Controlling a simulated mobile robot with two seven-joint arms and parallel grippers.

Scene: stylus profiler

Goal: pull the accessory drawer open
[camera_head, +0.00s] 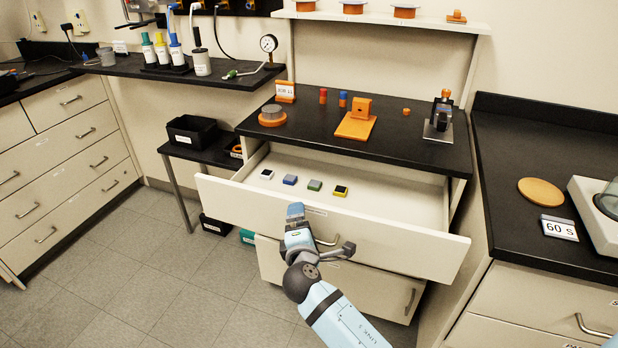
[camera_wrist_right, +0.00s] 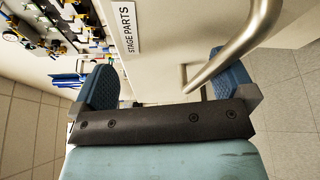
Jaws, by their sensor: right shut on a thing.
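The upper drawer (camera_head: 400,228) under the middle bench is pulled well out, its inside showing. Its front carries a "STAGE PARTS" label, readable in the wrist view (camera_wrist_right: 124,28). My right gripper (camera_head: 320,232) is at the drawer front, shut on its metal bar handle (camera_head: 333,240). In the wrist view the handle (camera_wrist_right: 235,50) runs between the two blue fingers (camera_wrist_right: 165,85); the exact contact is partly hidden. Inside the drawer lie several small blocks, white, blue, green and yellow on their sides (camera_head: 314,185). My left gripper is not in view.
A closed drawer (camera_head: 385,290) is below the open one. The black bench top (camera_head: 400,155) above holds orange fixtures. A side bench (camera_head: 510,150) stands close on the right. Black bins (camera_head: 192,132) stand on the left. Floor (camera_head: 150,270) in front is clear.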

